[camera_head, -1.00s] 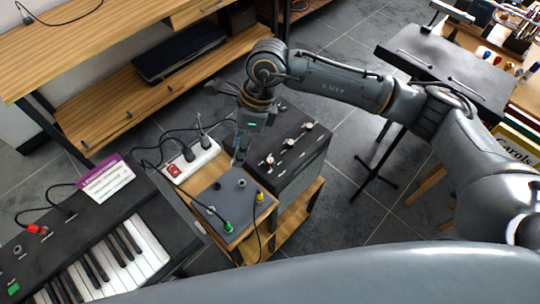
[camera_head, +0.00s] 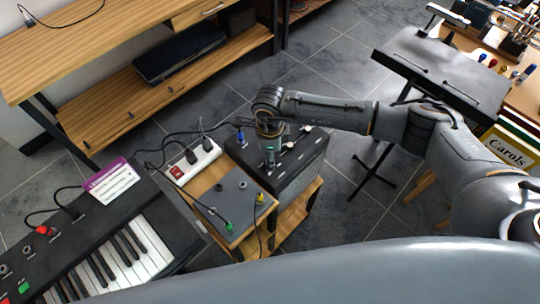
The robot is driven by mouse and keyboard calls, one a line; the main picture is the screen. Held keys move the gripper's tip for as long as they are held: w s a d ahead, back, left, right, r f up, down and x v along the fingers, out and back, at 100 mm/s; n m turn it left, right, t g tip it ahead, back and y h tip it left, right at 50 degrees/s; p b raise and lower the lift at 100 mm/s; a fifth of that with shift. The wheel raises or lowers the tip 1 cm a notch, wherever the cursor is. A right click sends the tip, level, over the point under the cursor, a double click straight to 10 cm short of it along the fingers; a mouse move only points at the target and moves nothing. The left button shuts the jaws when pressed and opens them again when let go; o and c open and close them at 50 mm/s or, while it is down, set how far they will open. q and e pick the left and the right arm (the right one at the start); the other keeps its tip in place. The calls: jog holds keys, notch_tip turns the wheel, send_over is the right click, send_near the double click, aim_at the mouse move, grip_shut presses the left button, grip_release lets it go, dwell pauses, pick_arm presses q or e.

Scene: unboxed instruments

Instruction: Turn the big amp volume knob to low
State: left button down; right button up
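The big amp (camera_head: 300,170) is a black box in the middle of the view, beside the wooden stand. Its top panel carries a row of small pale knobs, and a knob (camera_head: 307,129) shows near the panel's far right end. My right gripper (camera_head: 270,167) points down over the near left part of this panel, at or just above a knob there. The fingertips are small, and the knob under them is hidden, so I cannot tell whether they touch it or are closed. My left gripper is out of view.
A grey box (camera_head: 226,201) with green and yellow plugs sits on the stand left of the amp. A white power strip (camera_head: 190,163) with cables lies behind it. A keyboard (camera_head: 100,255) fills the lower left, and a black stand (camera_head: 440,75) is at right.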

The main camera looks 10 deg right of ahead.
jog(key=shift+f, duration=0.9)
jog(key=shift+c, duration=0.5)
grip_shut()
